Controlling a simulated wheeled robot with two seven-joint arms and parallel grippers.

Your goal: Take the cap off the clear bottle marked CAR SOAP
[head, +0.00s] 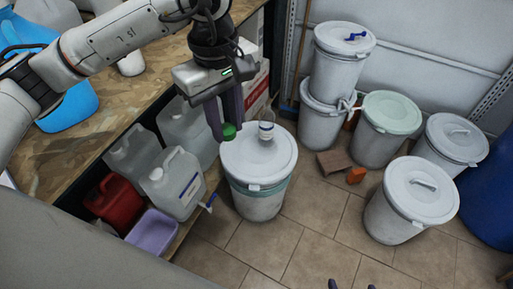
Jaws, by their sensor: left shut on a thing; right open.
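A small clear bottle (266,134) with a white label stands upright on the white lid (250,165) of the near drum. The label's writing is too small to read. No cap shows on the bottle's top. My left gripper (228,130) is left of the bottle, pointing down, and is shut on a green cap (229,132). The cap is apart from the bottle, over the left back part of the lid; I cannot tell its exact height. My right gripper (352,286) shows only as two dark fingertips at the bottom edge, spread apart and empty.
Several white lidded drums stand at right, including one nearby (398,225), with a blue barrel (489,195) at the edge. Clear jugs (172,185), a red can (115,203) and a lilac tub (152,232) are at left below the wooden bench (85,125). The tiled floor in front is clear.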

